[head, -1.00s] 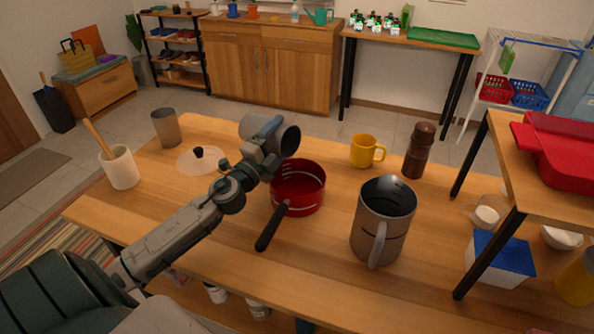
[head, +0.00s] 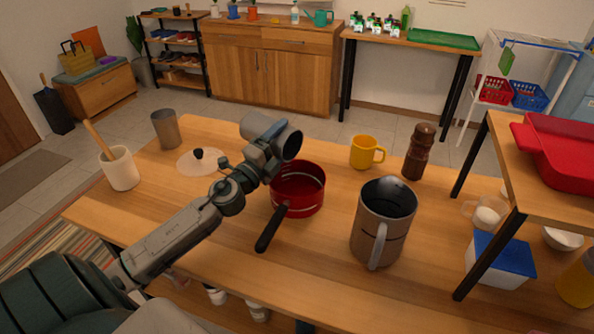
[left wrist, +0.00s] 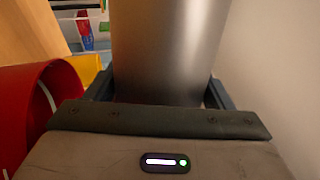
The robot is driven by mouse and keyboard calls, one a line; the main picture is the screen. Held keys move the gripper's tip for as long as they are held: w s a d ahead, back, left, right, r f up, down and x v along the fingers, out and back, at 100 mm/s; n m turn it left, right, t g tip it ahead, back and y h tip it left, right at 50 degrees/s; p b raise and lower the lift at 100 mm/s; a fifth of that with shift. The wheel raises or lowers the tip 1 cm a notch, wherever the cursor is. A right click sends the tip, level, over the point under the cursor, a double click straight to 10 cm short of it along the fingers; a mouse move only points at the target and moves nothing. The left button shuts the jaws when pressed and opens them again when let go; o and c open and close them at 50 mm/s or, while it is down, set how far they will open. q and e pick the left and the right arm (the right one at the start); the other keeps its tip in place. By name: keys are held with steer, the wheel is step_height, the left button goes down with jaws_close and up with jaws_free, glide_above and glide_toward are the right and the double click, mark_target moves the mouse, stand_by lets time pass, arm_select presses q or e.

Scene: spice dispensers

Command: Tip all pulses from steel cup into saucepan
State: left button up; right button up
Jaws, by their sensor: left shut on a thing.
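My left gripper (head: 262,152) is shut on the steel cup (head: 258,128), a smooth grey cylinder that also fills the middle of the left wrist view (left wrist: 168,50). The cup is held tilted, its dark mouth toward the right, above the back left part of the red saucepan (head: 312,206). No pulses show in the cup's mouth or in the visible part of the saucepan; the rest of both insides is hidden. The saucepan stands on the table, its black handle toward the front left. Its red wall shows at left in the left wrist view (left wrist: 22,110). My right gripper is not in view.
A large steel jug (head: 372,228) stands right of the saucepan. A yellow mug (head: 362,152) and a brown mill (head: 418,152) stand behind. A clear lid (head: 193,163), a grey tumbler (head: 165,128) and a white utensil pot (head: 120,170) are at left. A raised shelf (head: 497,150) borders the right.

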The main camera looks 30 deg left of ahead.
arm_select(q)
steer(key=shift+d+r, duration=0.1)
steer(key=shift+d+r+m, duration=0.1)
steer(key=shift+m, duration=0.5)
steer(key=shift+d+m+h+p, duration=0.15)
steer(key=shift+m+h+p, duration=0.25)
steer(key=shift+m, duration=0.1)
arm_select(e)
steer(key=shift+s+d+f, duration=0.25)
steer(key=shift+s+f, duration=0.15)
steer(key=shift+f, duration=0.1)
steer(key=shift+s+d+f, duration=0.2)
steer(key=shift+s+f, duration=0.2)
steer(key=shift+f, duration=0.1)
arm_select(q)
steer(key=shift+r, duration=0.1)
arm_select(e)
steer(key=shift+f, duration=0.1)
arm_select(q)
steer(key=shift+d+m+p, duration=0.15)
steer(key=shift+m+p, duration=0.15)
steer(key=shift+m, duration=0.2)
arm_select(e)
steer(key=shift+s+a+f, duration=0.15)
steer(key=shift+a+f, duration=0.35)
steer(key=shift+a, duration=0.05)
arm_select(q)
steer(key=shift+d+r+m+h, duration=0.1)
steer(key=shift+m+h, duration=0.2)
